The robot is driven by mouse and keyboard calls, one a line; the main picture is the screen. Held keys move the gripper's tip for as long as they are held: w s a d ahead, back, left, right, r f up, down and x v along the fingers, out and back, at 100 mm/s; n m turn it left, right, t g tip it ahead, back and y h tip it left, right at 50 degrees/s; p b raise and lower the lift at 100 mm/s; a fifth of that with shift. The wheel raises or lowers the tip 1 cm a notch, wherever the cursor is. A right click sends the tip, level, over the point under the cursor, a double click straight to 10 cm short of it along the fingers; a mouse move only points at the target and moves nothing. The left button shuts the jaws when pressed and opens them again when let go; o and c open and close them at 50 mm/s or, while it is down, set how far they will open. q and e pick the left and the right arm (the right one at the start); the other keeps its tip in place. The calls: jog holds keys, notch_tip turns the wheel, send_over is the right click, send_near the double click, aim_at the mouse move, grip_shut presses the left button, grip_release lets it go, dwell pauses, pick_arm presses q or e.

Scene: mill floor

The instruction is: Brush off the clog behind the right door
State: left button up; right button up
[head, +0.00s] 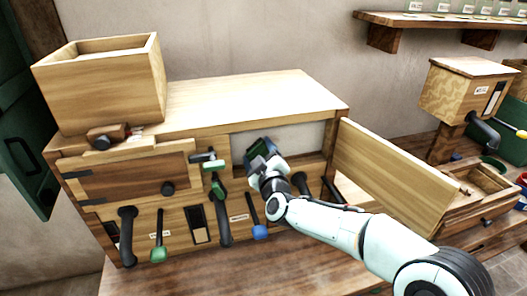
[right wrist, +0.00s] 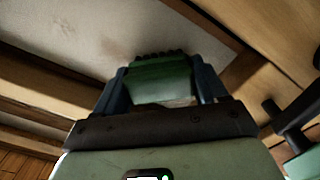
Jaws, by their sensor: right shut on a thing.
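The wooden cabinet (head: 250,93) has its right door (head: 400,178) swung wide open to the right. Behind it is a recess with a pale panel (head: 300,136), also seen in the right wrist view (right wrist: 110,30). My right gripper (head: 262,156) is inside the opening. It is shut on a green block with a dark bristly edge, apparently a brush (right wrist: 162,80), in front of the pale panel. The panel shows a faint brownish smudge; I cannot make out a distinct clog. The left door (head: 130,178) is closed. My left gripper is out of view.
An open wooden box (head: 100,92) stands on the cabinet's left top. Several handles and tools line the lower front, including a green-ended one (head: 159,246) and a blue-ended one (head: 259,232). A wooden dispenser (head: 462,95) and a tray stand right of the open door.

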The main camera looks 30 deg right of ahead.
jog(key=shift+a+r, duration=0.1)
jog(key=shift+r, duration=0.55)
jog(key=shift+s+d+f+b, duration=0.2)
jog(key=shift+d+b, duration=0.1)
jog(key=shift+d, duration=0.4)
jog(key=shift+s+d+f+b, duration=0.15)
jog(key=shift+d+b, duration=0.15)
jog(key=shift+d, duration=0.4)
jog(key=shift+s+d+r, duration=0.15)
jog(key=shift+d+r, duration=0.05)
jog(key=shift+d, duration=0.2)
